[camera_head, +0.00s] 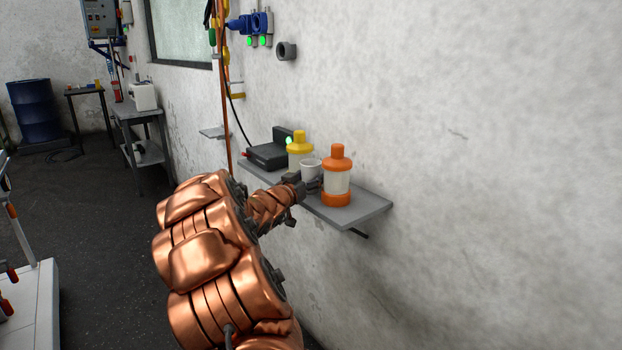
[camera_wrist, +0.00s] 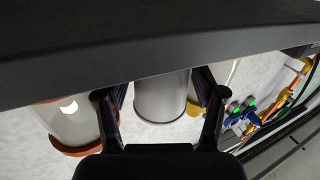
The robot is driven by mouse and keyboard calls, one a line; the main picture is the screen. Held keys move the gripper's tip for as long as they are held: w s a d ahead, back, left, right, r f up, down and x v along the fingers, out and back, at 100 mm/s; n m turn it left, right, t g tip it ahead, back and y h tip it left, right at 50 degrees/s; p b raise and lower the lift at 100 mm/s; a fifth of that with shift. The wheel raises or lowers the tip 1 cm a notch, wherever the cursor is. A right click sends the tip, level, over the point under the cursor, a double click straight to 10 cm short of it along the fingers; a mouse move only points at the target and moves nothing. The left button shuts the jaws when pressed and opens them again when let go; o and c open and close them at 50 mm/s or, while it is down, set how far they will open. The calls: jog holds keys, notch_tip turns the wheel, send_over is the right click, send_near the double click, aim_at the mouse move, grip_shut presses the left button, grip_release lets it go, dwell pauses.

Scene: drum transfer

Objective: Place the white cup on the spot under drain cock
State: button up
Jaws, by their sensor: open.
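The white cup (camera_head: 310,168) stands on a grey wall shelf (camera_head: 368,209), between a yellow-capped bottle and an orange-capped bottle. My gripper (camera_head: 313,185) is at the cup, and its fingers partly hide the cup's lower part. In the wrist view the cup (camera_wrist: 161,97) sits between the two spread fingers of my gripper (camera_wrist: 160,100), one on each side. The gripper is open, and I cannot tell whether a finger touches the cup. A blue drum (camera_head: 34,112) stands at the far left back. I cannot make out a drain cock or the spot under it.
The orange-capped bottle (camera_head: 337,176) is close right of the cup; the yellow-capped bottle (camera_head: 299,149) is close behind it. A black device (camera_head: 268,155) sits farther back on the shelf. A grey table (camera_head: 140,112) stands along the wall. Dark floor (camera_head: 100,220) is open at left.

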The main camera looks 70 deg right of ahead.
jog(key=shift+d, duration=0.3)
jog(key=shift+c, duration=0.4)
jog(key=c, duration=0.6)
notch_tip(320, 180, up, 18)
jog(key=p, duration=0.4)
